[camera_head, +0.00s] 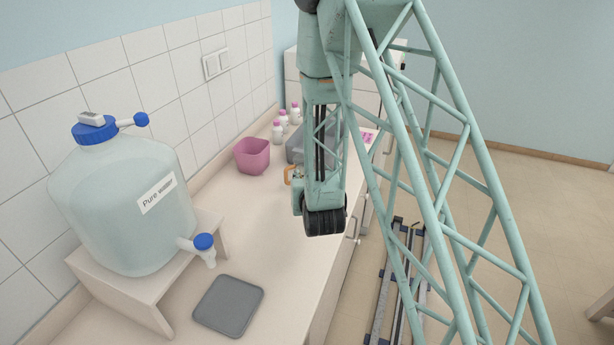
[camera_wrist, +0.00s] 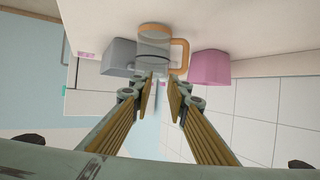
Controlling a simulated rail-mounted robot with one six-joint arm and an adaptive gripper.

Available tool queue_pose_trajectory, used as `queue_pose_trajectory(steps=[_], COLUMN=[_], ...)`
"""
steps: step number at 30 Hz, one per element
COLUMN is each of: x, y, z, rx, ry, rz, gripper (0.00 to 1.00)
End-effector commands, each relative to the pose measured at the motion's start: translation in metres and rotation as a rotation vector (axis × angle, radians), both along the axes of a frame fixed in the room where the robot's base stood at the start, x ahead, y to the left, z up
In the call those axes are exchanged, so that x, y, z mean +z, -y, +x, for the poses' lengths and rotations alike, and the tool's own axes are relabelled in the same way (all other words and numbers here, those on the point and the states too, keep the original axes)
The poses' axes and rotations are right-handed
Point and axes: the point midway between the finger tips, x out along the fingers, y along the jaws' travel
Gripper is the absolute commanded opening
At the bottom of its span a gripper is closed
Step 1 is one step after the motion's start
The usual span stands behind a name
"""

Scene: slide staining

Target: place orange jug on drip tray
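The orange jug (camera_wrist: 153,47) is a clear vessel with an orange rim and an orange handle. In the wrist view it is just beyond my fingertips, its handle on the right; in the head view only part of the orange handle (camera_head: 289,174) shows beside my arm, the rest hidden. My gripper (camera_wrist: 167,84) is open, with a gap between its fingers. I cannot tell whether they touch the jug. In the head view my gripper is hidden behind my arm. The drip tray (camera_head: 228,306) is a flat, empty grey square on the counter below the tank's tap.
A pink bin (camera_head: 252,156) and a grey container (camera_head: 296,150) are near the jug. White bottles (camera_head: 278,131) with pink caps stand farther back. The Pure water tank (camera_head: 125,205) rests on a stand (camera_head: 115,290). The counter between bin and tray is clear.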

Motion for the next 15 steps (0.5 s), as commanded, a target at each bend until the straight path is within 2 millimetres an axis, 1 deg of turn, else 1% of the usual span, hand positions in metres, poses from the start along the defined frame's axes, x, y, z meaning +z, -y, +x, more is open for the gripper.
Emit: queue_pose_trajectory(steps=[1, 3, 6, 9, 15], x=[-0.005, -0.009, -0.013, -0.014, -0.014], y=[-0.013, -0.027, -0.041, -0.048, -0.050], z=[-0.010, -0.020, -0.031, -0.037, -0.038], rx=[0.029, 0.061, 0.095, 0.113, 0.117], ry=[-0.004, -0.004, -0.006, -0.005, -0.005], rz=[-0.011, -0.023, -0.037, -0.044, -0.046], gripper=[0.15, 0.15, 0.15, 0.15, 0.15])
